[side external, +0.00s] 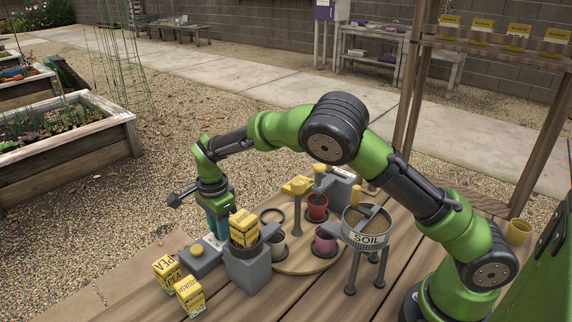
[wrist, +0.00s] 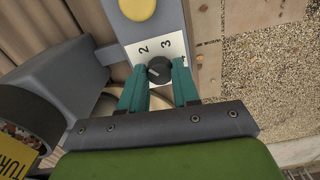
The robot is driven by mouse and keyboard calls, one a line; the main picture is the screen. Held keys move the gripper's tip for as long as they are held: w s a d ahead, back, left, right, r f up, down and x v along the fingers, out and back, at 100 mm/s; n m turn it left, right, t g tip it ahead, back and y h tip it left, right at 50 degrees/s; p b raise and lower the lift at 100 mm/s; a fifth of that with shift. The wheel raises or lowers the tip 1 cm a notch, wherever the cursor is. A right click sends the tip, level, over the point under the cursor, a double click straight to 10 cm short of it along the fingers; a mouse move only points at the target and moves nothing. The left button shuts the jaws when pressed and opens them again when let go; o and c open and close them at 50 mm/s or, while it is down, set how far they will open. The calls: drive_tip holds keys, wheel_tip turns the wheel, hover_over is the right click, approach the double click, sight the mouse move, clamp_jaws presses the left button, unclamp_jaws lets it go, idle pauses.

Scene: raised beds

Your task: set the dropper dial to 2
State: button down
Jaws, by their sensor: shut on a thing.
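The dropper dial (wrist: 159,69) is a small round black knob on a white label with the numbers 2 (wrist: 143,50) and 3 (wrist: 166,44) above it in the wrist view. A pale mark shows on the knob, pointing towards the lower left of the picture; any number there is hidden by a finger. My gripper (wrist: 160,80) has its teal fingertips on either side of the knob, shut on it. In the side external view my gripper (side external: 217,228) reaches down beside the grey dropper (side external: 246,272), and the dial is hidden there.
A yellow button (side external: 197,250) sits on the grey housing near the dial. Seed boxes (side external: 189,296) stand at the table's front left. A round wooden turntable (side external: 300,262) with pots (side external: 317,207) and the soil sieve (side external: 367,222) are to the right.

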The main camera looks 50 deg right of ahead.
drive_tip(key=shift+m, duration=0.9)
drive_tip(key=c, duration=0.8)
unclamp_jaws()
wheel_tip(320, 180, up, 17)
